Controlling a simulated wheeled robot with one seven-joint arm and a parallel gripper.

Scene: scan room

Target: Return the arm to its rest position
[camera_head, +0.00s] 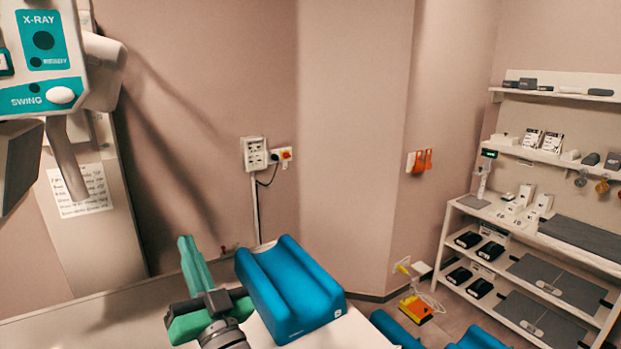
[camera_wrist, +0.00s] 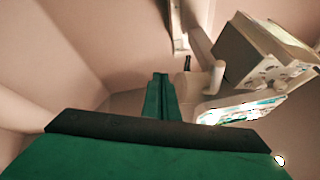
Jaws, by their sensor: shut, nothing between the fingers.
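My gripper (camera_head: 190,262) has green fingers and a dark wrist. It is in the lower middle of the head view, raised over the pale table (camera_head: 100,306), just left of a blue padded cushion (camera_head: 300,308). The fingers are shut with nothing between them. In the wrist view, my gripper (camera_wrist: 160,80) points toward the upper walls and the X-ray unit (camera_wrist: 262,58). My lower arm is mostly out of view.
The X-ray unit (camera_head: 45,55) hangs at the upper left. Shelves (camera_head: 545,235) with boxes and plates stand at the right. A yellow-orange pedal (camera_head: 415,310) lies on the floor. More blue cushions (camera_head: 395,330) show at the bottom edge. Air above the table's middle is clear.

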